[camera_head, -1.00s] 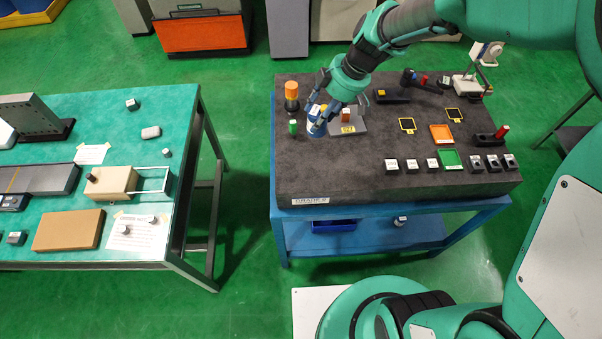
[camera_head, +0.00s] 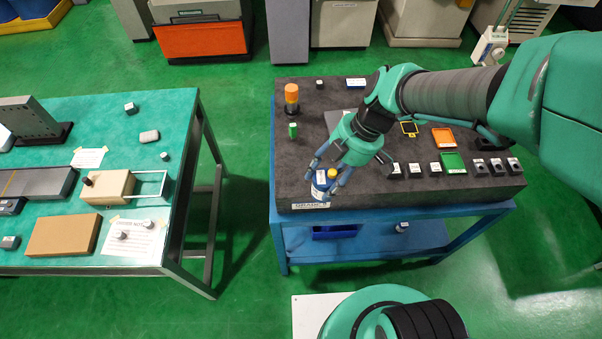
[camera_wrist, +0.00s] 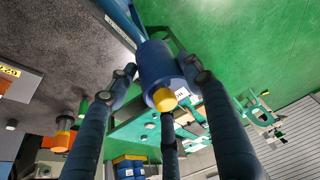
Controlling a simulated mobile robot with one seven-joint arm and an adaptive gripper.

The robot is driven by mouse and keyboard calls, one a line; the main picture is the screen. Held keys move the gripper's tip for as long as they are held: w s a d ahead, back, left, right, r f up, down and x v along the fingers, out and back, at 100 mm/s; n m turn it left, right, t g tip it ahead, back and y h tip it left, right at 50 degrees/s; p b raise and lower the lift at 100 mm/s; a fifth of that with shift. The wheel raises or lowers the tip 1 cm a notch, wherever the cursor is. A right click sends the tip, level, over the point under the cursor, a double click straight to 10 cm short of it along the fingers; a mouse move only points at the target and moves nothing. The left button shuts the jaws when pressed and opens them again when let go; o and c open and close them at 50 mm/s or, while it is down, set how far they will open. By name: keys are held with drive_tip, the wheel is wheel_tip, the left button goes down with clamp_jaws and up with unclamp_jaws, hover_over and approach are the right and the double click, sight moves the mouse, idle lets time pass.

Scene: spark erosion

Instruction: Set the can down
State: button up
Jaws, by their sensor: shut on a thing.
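The can (camera_head: 321,180) has a blue and white body and a yellow cap. My gripper (camera_head: 328,187) is shut on it near the front left corner of the dark granite plate (camera_head: 290,175). In the wrist view the can (camera_wrist: 157,62) sits between the blue fingers of my gripper (camera_wrist: 160,80), its yellow cap turned towards the camera. In the head view it looks roughly upright. I cannot tell whether its base touches the plate or hangs a little above it.
An orange-topped post (camera_head: 291,97) and a green cylinder (camera_head: 292,131) stand at the plate's left. Several small blocks, an orange tray (camera_head: 444,138) and a green tray (camera_head: 453,163) lie at the right. A green-topped table (camera_head: 70,250) stands left across a gap.

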wheel_tip(320, 180, down, 10)
idle(0.4)
drive_tip(key=shift+r, duration=0.1)
drive_tip(key=w+a, duration=0.2)
drive_tip(key=w, duration=0.5)
drive_tip(key=w+a+f, duration=0.1)
drive_tip(key=w+a, duration=0.1)
drive_tip(key=w, duration=0.5)
drive_tip(key=shift+w+a+f+p, duration=0.15)
drive_tip(key=shift+a+p, duration=0.15)
drive_tip(key=shift+w+a+f, duration=0.1)
drive_tip(key=shift+w+f, duration=0.1)
drive_tip(key=shift+f, duration=0.7)
drive_tip(key=shift+w+f, duration=0.2)
drive_tip(key=shift+f, duration=0.7)
drive_tip(key=shift+f, duration=0.15)
